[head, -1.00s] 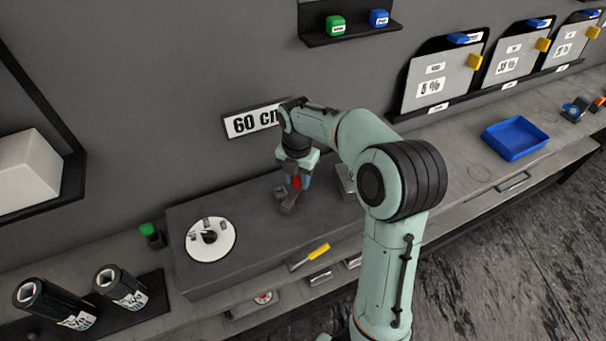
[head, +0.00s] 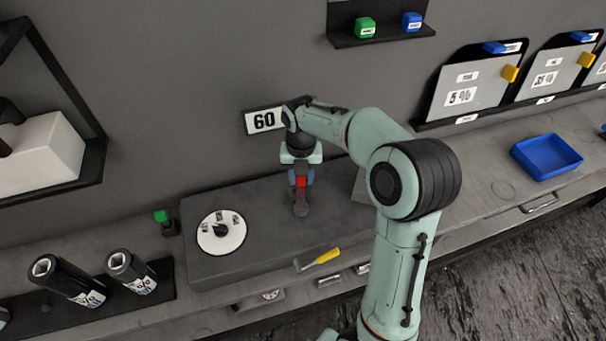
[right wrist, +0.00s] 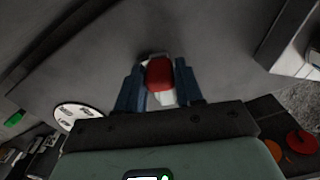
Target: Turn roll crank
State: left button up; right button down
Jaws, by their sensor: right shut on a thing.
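The roll crank shows as a red knob (head: 301,181) on a dark grey arm (head: 301,207) at the top of the grey box (head: 265,215). My right gripper (head: 301,180) points down and is shut on the red knob. In the right wrist view the red knob (right wrist: 159,73) sits between the two blue fingers. The crank arm points toward the front of the box, and its far part is partly hidden by the gripper. My left gripper is not in view.
A white dial (head: 222,233) lies on the box's left end. A yellow-handled tool (head: 322,258) lies at its front edge. A blue tray (head: 547,157) lies on the bench to the right.

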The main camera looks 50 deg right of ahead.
dwell(0.3)
jog(key=c, duration=0.8)
grip_release()
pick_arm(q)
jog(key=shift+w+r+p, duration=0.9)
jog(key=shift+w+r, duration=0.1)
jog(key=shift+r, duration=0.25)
pick_arm(e)
notch_tip(320, 180, up, 13)
jog(key=shift+r, duration=0.2)
